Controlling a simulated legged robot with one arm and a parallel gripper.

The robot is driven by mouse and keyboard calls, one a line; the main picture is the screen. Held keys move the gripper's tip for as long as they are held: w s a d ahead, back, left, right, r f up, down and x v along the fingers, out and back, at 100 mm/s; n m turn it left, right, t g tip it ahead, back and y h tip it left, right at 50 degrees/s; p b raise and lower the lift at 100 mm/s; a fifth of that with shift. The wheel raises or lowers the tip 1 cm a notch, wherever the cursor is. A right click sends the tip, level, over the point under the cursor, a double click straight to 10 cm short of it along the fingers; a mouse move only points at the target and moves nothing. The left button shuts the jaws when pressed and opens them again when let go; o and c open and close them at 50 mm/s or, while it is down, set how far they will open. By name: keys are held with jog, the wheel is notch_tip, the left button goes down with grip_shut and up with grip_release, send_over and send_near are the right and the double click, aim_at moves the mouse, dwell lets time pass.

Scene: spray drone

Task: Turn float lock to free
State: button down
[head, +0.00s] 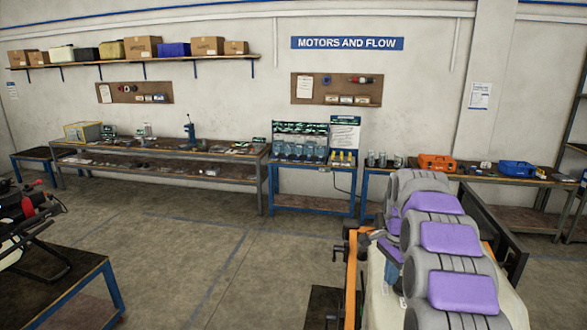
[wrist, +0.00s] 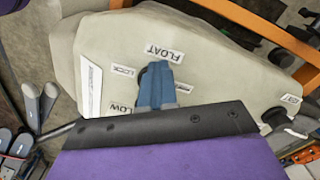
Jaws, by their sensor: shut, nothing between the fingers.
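In the wrist view a blue lever or knob (wrist: 155,84) with a dark top stands on a cream housing (wrist: 205,100). Labels reading FLOAT (wrist: 163,53) and LOCK (wrist: 122,71) are beside it, upside down in the picture. Which marking the blue part points to I cannot tell. My gripper (wrist: 152,124), purple with a black edge, is shut and empty. Its edge lies just in front of the blue part and hides its lower end; contact is unclear. In the head view the blue part (head: 391,263) shows under my gripper (head: 389,248), above the cream housing (head: 378,290).
An orange frame (wrist: 270,25) borders the housing. A black knob (wrist: 276,118) sits to the right and a FLOW label (wrist: 121,108) is partly covered. In the head view benches (head: 160,150) line the back wall; open floor (head: 230,250) lies to the left.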

jog(key=shift+s+d+b, duration=0.3)
jog(key=shift+s, duration=0.2)
dwell(0.3)
jog(key=shift+s+d+r, duration=0.1)
jog(key=shift+s+d, duration=0.1)
jog(key=shift+s, duration=0.2)
jog(key=shift+s+b, duration=0.1)
jog(key=shift+b, duration=0.2)
jog(key=shift+s+d, duration=0.2)
jog(key=shift+s, duration=0.05)
jog(key=shift+s+a, duration=0.15)
notch_tip(320, 180, up, 6)
jog(key=shift+a+f+p, duration=0.1)
jog(key=shift+a+p, duration=0.05)
jog(key=shift+p, duration=0.95)
jog(key=shift+a, duration=0.1)
